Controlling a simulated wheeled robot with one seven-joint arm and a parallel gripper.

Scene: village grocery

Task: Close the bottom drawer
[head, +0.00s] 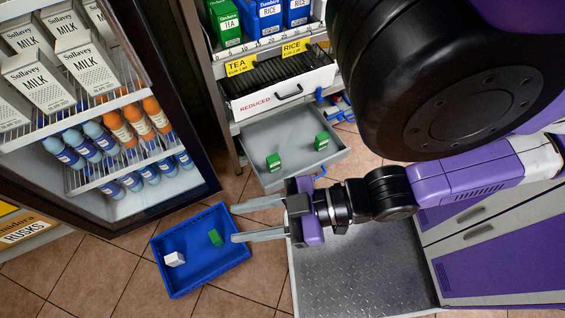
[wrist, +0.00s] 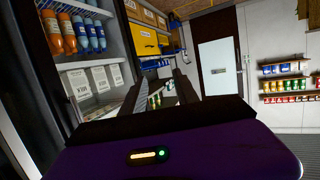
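The bottom drawer (head: 301,134) is a grey open tray, pulled out from the shelf unit below a white drawer marked REDUCED (head: 285,95). Two green boxes stand in it, one at the left (head: 273,162) and one at the right (head: 321,141). A small blue part shows at its front edge. My gripper (head: 259,219) is open and empty, its two grey fingers pointing left in the head view. It is in front of the drawer, apart from it, above the floor. In the wrist view my gripper's fingers (wrist: 160,90) show dark and spread.
A blue crate (head: 238,258) with a white box (head: 174,259) and a green box (head: 215,237) lies on the tiled floor, close to my fingers. A fridge with milk cartons (head: 84,65) and bottles stands at the left. Some floor is clear between drawer and crate.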

